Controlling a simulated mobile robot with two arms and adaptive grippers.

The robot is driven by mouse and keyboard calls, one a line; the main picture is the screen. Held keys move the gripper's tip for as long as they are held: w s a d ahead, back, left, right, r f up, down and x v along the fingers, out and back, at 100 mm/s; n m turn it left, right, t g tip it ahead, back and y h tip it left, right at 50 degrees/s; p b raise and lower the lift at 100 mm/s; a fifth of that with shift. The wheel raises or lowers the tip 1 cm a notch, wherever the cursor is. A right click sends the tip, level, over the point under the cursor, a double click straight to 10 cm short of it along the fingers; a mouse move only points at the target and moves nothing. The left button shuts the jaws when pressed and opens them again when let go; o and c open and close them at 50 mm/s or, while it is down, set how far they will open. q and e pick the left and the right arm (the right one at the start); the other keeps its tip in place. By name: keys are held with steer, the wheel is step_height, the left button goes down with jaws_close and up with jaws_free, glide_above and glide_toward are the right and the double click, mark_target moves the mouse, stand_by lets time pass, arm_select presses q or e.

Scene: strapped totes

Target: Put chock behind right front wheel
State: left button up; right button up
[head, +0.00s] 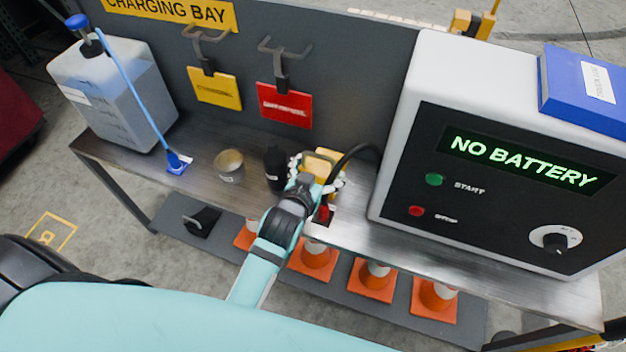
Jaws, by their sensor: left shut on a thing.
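A black wedge-shaped piece (203,221), which looks like a chock, lies on the low shelf under the bench at left. My left gripper (319,172) is over the bench, well to the right of that wedge. It is shut on a yellow thing (325,160) beside a black cable; the fingers hide much of it, so I cannot tell exactly what it is. My right gripper is not in view. No right front wheel can be made out.
The metal bench (240,200) carries a liquid jug (115,95), a tin (229,166), a dark bottle (273,168) and a charger (480,170) reading "NO BATTERY". Orange cones (376,280) stand on the low shelf. Yellow and red tags hang behind.

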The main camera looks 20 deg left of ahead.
arm_select(q)
steer(key=shift+w+f, duration=0.15)
steer(key=shift+f, duration=0.35)
step_height(320, 180, down, 3)
steer(key=shift+f+b, duration=0.15)
steer(key=shift+b, duration=0.2)
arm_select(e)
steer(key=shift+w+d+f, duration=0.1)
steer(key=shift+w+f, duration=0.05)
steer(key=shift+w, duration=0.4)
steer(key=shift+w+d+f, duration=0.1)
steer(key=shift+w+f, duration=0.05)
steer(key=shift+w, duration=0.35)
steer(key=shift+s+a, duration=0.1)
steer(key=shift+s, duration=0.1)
arm_select(q)
steer(key=o, duration=1.4)
steer(key=shift+f, duration=0.25)
steer(key=shift+c, duration=0.2)
steer(key=shift+o, duration=0.5)
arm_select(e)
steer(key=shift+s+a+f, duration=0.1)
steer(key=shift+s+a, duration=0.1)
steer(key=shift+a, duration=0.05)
